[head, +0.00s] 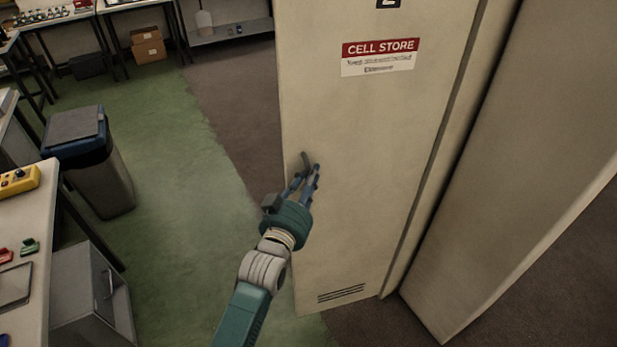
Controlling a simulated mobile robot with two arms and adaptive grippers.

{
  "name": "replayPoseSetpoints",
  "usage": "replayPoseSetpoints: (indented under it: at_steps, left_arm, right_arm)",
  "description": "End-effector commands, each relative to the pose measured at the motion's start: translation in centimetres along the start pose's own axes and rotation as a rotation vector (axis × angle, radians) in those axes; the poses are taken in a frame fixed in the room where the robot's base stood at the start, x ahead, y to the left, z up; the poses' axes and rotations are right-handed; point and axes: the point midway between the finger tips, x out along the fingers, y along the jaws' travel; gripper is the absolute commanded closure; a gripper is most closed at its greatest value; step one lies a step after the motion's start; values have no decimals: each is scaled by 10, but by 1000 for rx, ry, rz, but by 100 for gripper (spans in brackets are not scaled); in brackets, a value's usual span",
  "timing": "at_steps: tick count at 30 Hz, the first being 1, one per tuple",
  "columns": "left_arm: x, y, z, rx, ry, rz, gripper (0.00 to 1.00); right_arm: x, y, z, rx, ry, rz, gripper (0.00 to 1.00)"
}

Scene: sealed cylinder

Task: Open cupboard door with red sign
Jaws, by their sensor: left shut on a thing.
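The cupboard door (385,150) is a tall beige panel in the middle of the head view. It carries a sign (380,58) with a red band reading "CELL STORE" and a vent near its foot. A dark handle (306,160) shows near the door's left edge, about halfway down. My left gripper (308,174) reaches up to it from below and is shut on the handle. My right gripper is not in view. A dark gap runs along the right of the door; I cannot tell for sure whether the door is ajar.
A grey bin (95,165) with a dark lid stands on the green floor at left. A workbench (22,235) with a drawer unit (90,290) is at the left edge. The green floor between bin and door is clear.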

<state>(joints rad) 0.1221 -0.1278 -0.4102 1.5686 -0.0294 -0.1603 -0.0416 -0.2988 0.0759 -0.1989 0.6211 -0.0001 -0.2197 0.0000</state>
Motion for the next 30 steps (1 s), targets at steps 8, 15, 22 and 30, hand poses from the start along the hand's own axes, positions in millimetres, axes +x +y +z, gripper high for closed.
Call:
replayPoseSetpoints:
  at_steps: [8,15,22,30]
  left_arm:
    - [0,-2,0,2,0,-2,67]
    - [-1,-1,1,0,-1,-1,67]
    - [-26,-1,1,0,-1,-1,67]
    - [-84,-1,2,1,-3,-1,67]
  right_arm:
    - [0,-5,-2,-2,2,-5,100]
    - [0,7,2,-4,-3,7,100]
    - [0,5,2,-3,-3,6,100]
    - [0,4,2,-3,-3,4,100]
